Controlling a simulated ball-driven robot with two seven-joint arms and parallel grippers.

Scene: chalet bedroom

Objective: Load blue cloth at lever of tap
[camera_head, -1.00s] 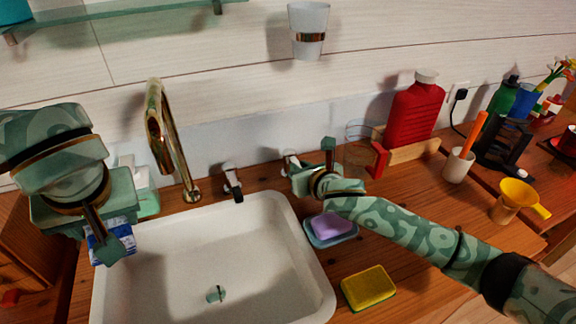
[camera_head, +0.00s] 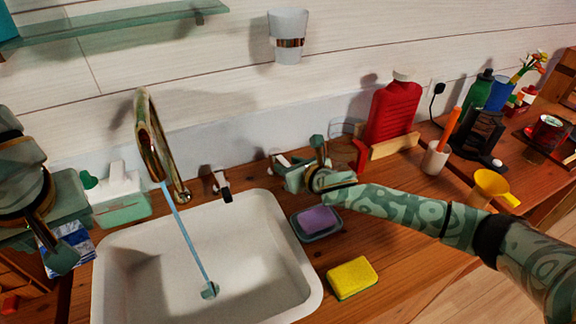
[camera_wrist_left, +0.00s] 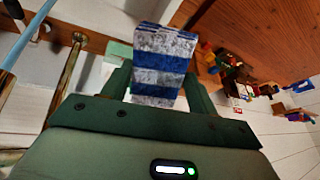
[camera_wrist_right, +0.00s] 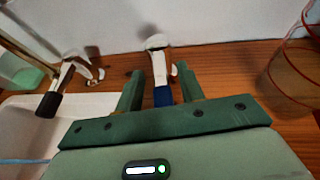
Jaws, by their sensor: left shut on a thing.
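The blue-and-white striped cloth (camera_head: 72,250) is folded in my left gripper (camera_head: 50,255), left of the white sink. It also shows between the fingers in the left wrist view (camera_wrist_left: 160,65). The gold tap (camera_head: 150,135) pours a thin blue stream of water (camera_head: 190,238) into the basin. A lever with a blue end (camera_wrist_right: 162,72) stands between the parted fingers of my right gripper (camera_wrist_right: 160,90), which is open. In the head view the right gripper (camera_head: 300,172) partly hides this lever. Another lever with a black end (camera_wrist_right: 55,92) stands farther left.
A purple soap on a dish (camera_head: 316,220) and a yellow sponge (camera_head: 352,277) lie right of the sink (camera_head: 305,290). A clear glass (camera_wrist_right: 297,65), a red bottle (camera_head: 392,112) and a cup with an orange stick (camera_head: 435,158) stand farther right. A green-white box (camera_head: 120,205) stands behind the sink.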

